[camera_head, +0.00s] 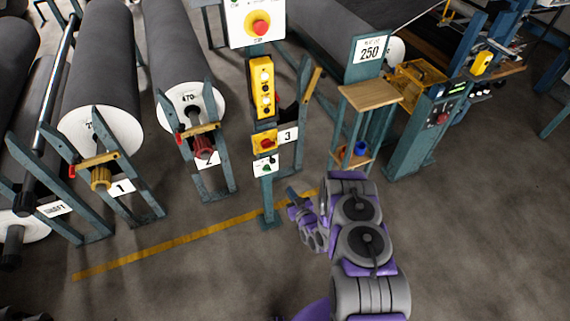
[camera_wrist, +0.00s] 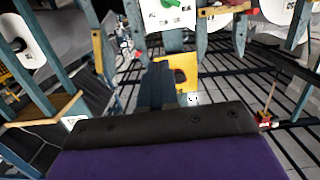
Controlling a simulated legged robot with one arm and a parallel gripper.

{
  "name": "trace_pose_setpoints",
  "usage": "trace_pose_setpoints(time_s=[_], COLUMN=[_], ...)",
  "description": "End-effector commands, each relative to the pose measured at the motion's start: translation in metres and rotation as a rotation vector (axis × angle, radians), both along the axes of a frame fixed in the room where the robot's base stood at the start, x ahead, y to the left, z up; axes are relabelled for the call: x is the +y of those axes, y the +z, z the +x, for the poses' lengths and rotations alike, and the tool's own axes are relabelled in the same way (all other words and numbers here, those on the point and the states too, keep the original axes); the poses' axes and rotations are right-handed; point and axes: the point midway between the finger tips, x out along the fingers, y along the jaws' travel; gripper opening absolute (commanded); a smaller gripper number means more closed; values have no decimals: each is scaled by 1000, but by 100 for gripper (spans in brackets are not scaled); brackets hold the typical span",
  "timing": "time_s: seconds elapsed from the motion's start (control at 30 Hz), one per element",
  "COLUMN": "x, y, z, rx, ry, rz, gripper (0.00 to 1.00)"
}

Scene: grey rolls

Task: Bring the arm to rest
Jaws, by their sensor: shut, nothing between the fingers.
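My arm reaches forward from the bottom of the head view, grey and purple. My gripper (camera_head: 294,202) is at its far end, low beside the post with the yellow control boxes. It is small there and partly hidden by my arm. In the wrist view my gripper (camera_wrist: 158,86) shows as a dark blue-grey finger shape beyond a black and purple body. It is shut and empty. Whether it touches the post, I cannot tell.
The control post (camera_head: 267,195) stands just left of my gripper. A wooden-topped stand (camera_head: 370,95) is close on the right. Grey rolls (camera_head: 100,70) sit in numbered racks at left. A yellow floor line (camera_head: 180,245) crosses in front. Open floor (camera_head: 490,240) lies at right.

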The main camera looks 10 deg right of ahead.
Motion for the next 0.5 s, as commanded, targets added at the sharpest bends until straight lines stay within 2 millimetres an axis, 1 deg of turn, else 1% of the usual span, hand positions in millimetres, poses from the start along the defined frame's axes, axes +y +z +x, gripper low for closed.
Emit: trace_pose_setpoints(time_s=[0.1,0.27,0.37,0.5], x=[-2,-1,-1,-4], y=[-1,1,6,26], z=[-1,1,8,27], rx=[1,5,28,92], ry=[-1,-1,3,6], rz=[2,-4,-20,-66], gripper=[0,0,0,0])
